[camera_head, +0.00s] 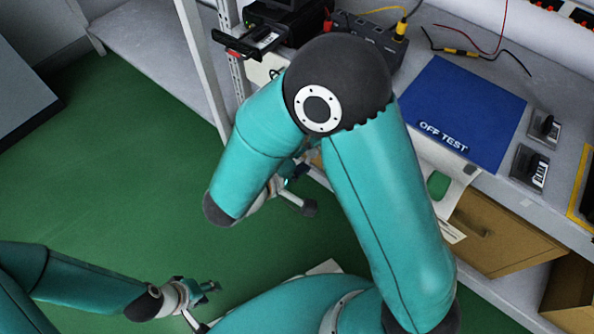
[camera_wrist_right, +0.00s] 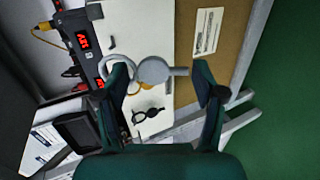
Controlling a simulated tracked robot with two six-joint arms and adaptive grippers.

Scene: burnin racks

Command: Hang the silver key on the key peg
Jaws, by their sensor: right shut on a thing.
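In the right wrist view, a grey, round-headed piece with a short bar, which looks like the silver key (camera_wrist_right: 153,70), lies between the fingers of my right gripper (camera_wrist_right: 162,75). A pale ring shows beside the left finger. The gripper is shut on the key. Behind it is a white panel (camera_wrist_right: 130,22) with dark hook-like pieces; I cannot tell which is the key peg. In the head view my right arm hides most of the right gripper and the key. My left gripper (camera_head: 206,288) is low at the left, away from the bench; its finger gap is unclear.
The bench holds a blue "OFF TEST" mat (camera_head: 455,112), small dark devices (camera_head: 530,168) and a dark power strip (camera_head: 368,38) with cables. A pale rack post (camera_head: 203,70) stands left of my right arm. Green floor (camera_head: 110,160) is clear.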

